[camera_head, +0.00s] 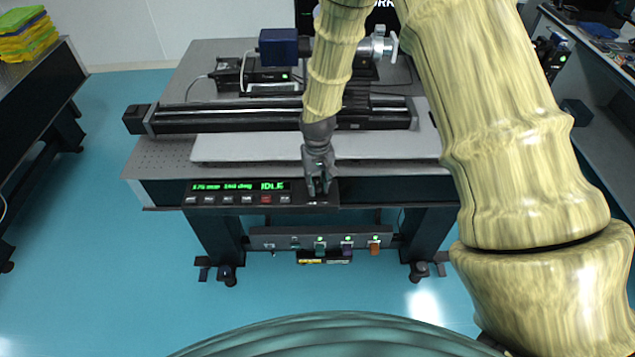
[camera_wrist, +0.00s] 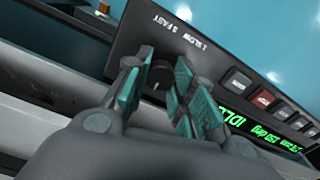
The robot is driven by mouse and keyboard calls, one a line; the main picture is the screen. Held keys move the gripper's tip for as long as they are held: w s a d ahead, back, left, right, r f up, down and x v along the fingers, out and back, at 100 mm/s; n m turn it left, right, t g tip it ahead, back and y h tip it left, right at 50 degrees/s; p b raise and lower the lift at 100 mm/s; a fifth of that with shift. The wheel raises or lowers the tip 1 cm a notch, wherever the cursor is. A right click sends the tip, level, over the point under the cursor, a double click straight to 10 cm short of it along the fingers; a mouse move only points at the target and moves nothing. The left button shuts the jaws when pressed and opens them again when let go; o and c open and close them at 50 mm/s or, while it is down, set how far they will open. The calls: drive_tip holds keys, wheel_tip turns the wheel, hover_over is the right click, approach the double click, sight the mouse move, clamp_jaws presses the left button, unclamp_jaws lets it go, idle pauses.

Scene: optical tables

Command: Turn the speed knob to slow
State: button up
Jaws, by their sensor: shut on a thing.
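The control panel (camera_head: 235,199) is a dark strip along the table's front edge, with a green display (camera_head: 240,186) reading IDLE and a row of buttons below it. My gripper (camera_head: 318,190) is at the panel's right end, pointing down. In the wrist view, my gripper's (camera_wrist: 165,78) green-padded fingers are on either side of the dark speed knob (camera_wrist: 159,74), shut on it.
A long black rail stage (camera_head: 230,118) lies on the optical table (camera_head: 155,160) behind the panel. A lower shelf strip (camera_head: 268,240) with several coloured knobs hangs under the table. Other benches stand left and right; the blue floor (camera_head: 110,230) is clear.

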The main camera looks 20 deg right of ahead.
sight(318, 185)
drive_tip(key=shift+r, duration=0.1)
drive_tip(key=o, duration=0.8)
drive_tip(key=shift+c, duration=0.2)
wheel_tip(318, 185, up, 12)
drive_tip(key=shift+s, duration=0.1)
idle(0.4)
